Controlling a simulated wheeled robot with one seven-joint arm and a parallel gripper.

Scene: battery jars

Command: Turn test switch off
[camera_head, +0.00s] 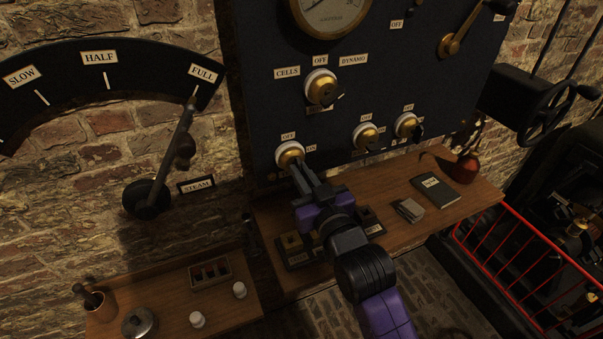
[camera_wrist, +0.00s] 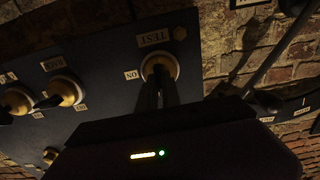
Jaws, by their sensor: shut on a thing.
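The test switch (camera_head: 288,153) is a brass knob on a white round base, low on the left of the dark panel. It has an OFF label above it and an ON label to its right. In the wrist view, the switch (camera_wrist: 159,65) appears upside down, with its TEST and ON labels readable. My gripper (camera_head: 299,170) reaches up to it from below, its fingers shut on the switch's handle. In the wrist view, the fingertips (camera_wrist: 158,84) overlap the front of the knob. The fingers hide the handle, so I cannot tell which label it points to.
Two similar switches (camera_head: 366,135) (camera_head: 407,125) sit to the right, and a larger CELLS/DYNAMO switch (camera_head: 321,87) above. A wooden shelf (camera_head: 462,199) below holds a book (camera_head: 437,192) and a red pot (camera_head: 465,168). The steam lever (camera_head: 171,160) stands left; a red railing (camera_head: 519,255) is at right.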

